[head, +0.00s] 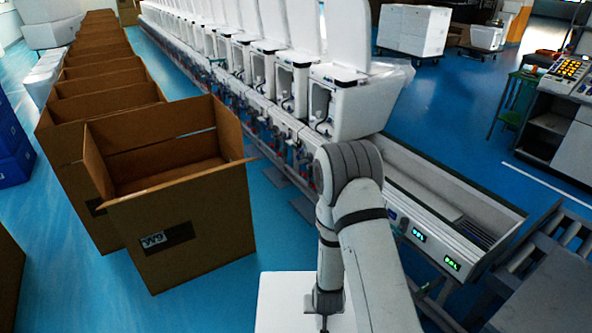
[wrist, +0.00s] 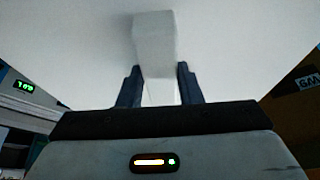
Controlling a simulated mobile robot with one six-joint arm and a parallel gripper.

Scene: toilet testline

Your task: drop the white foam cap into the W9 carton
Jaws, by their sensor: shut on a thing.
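The white foam cap (head: 283,302) is a flat white slab at the bottom of the head view, cut off by the frame edge. In the wrist view the cap (wrist: 75,45) fills most of the picture, with a pale block standing out from it. My gripper (wrist: 158,82) is shut on this block, one dark finger on each side. The W9 carton (head: 190,228) is a brown box with open flaps and a dark label, left of the cap in the head view. A side of it shows at the right of the wrist view (wrist: 292,105). The carton's floor is hidden.
A row of other open brown cartons (head: 105,85) runs back behind the W9 carton. Blue floor (head: 262,215) shows between carton and line.

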